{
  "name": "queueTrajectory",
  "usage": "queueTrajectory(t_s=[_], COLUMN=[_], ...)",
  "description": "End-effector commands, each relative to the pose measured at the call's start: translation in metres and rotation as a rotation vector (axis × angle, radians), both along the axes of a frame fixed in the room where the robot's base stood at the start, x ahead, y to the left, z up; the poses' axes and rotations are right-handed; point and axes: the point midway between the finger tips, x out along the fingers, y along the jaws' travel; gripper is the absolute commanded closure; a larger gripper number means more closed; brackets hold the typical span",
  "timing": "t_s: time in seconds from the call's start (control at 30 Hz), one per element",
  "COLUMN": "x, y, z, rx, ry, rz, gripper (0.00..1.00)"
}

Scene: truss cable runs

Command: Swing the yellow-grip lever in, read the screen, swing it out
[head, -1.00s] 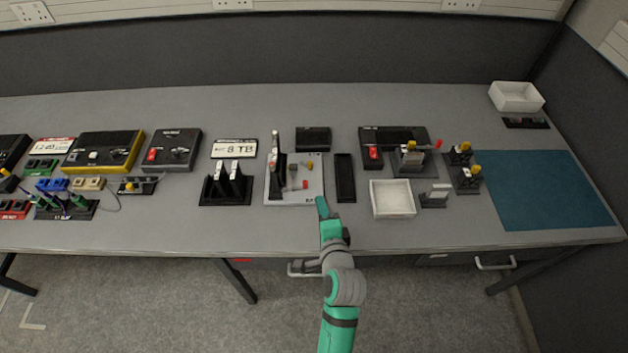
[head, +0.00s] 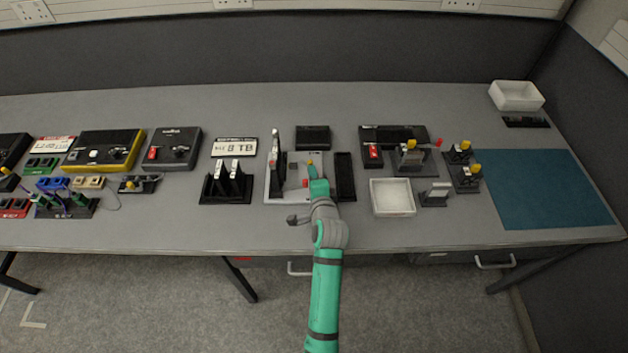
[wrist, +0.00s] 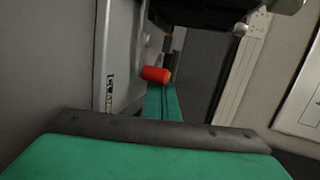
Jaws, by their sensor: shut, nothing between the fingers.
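The yellow-grip lever (head: 310,162) stands on a pale base plate (head: 275,197) near the middle of the bench. Only its yellow grip shows clearly in the head view. A red grip (head: 305,183) is on the same plate, and it shows large in the wrist view (wrist: 155,74). My gripper (head: 312,171) is over the plate's right part, with its tips just in front of the yellow grip. Its teal fingers (wrist: 163,100) are shut and empty, close to the red grip. I cannot tell whether they touch either grip. A dark box (head: 313,138) behind the plate shows no readable text.
A black upright (head: 277,163) stands on the plate's left side. A narrow black tray (head: 344,177) is close to my gripper's right. A white bin (head: 393,198) lies further right. A black slotted stand (head: 226,188) is to the left.

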Motion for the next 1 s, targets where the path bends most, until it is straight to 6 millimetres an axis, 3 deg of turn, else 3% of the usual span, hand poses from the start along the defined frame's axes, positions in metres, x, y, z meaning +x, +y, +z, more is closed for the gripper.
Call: queueTrajectory(t_s=[1.0], x=[0.0046], y=[-0.0045], z=[0.0004], rx=[0.001], ry=[-0.001], rz=[0.0], gripper=[1.0])
